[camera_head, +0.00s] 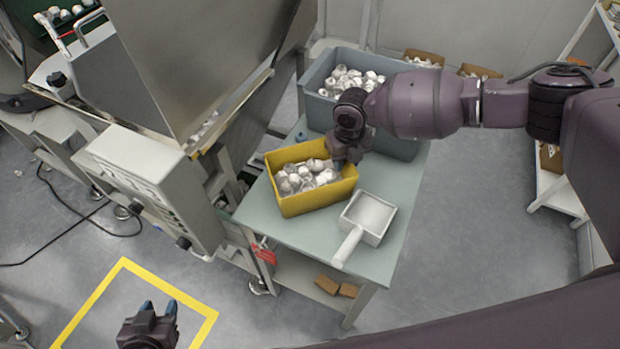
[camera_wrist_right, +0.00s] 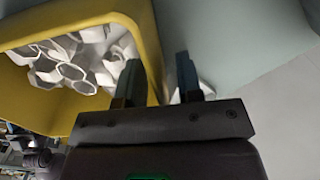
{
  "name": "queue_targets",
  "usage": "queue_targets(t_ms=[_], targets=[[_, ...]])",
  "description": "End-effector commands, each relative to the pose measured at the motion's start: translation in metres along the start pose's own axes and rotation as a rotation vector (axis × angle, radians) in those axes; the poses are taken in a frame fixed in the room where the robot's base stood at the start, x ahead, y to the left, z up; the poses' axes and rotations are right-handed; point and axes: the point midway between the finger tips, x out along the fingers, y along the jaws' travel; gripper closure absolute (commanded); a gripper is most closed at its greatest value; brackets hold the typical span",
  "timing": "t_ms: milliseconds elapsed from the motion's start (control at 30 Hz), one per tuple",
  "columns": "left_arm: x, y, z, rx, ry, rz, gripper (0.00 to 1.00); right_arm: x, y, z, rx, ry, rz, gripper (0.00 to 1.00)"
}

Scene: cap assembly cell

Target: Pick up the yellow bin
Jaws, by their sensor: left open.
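The yellow bin (camera_head: 308,202) sits on the pale green table, filled with white caps (camera_head: 308,178). In the right wrist view the bin (camera_wrist_right: 148,40) fills the upper left, with the white caps (camera_wrist_right: 75,62) inside. My right gripper (camera_head: 342,166) is at the bin's right end. In its wrist view the right gripper (camera_wrist_right: 158,80) is open, one finger on the inner side of the bin's wall and the other outside. Whether the fingers touch the wall cannot be told. My left gripper (camera_head: 159,308) is open and empty, low in the picture, well away from the bin.
A grey-blue crate (camera_head: 400,146) of white caps stands behind the bin on the table (camera_head: 385,262). A white scoop (camera_head: 366,218) lies to the bin's right. A metal machine (camera_head: 200,60) with a control box (camera_head: 150,185) stands close on the left. Yellow tape (camera_head: 95,297) marks the floor.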

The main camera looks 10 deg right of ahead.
Motion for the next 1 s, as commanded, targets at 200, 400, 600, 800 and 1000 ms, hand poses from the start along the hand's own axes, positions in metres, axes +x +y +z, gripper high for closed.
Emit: queue_targets(t_ms=[200,400,600,800,1000], targets=[[-0.001,0.000,0.002,0.000,-0.005,-0.001,0.57,0.000,0.000,0.000,0.000,0.000,0.000,1.00],[-0.001,0.000,0.002,0.000,-0.005,-0.001,0.57,0.000,0.000,0.000,0.000,0.000,-0.001,1.00],[-0.001,0.000,0.002,0.000,-0.004,-0.001,0.57,0.000,-0.001,0.000,0.001,0.000,-0.002,1.00],[-0.001,0.000,0.000,0.000,0.000,-0.001,0.57,-0.009,-0.001,0.000,0.001,-0.001,-0.003,1.00],[-0.002,-0.001,-0.007,0.001,0.010,-0.001,0.57,-0.046,-0.001,0.001,0.001,-0.004,-0.001,1.00]])
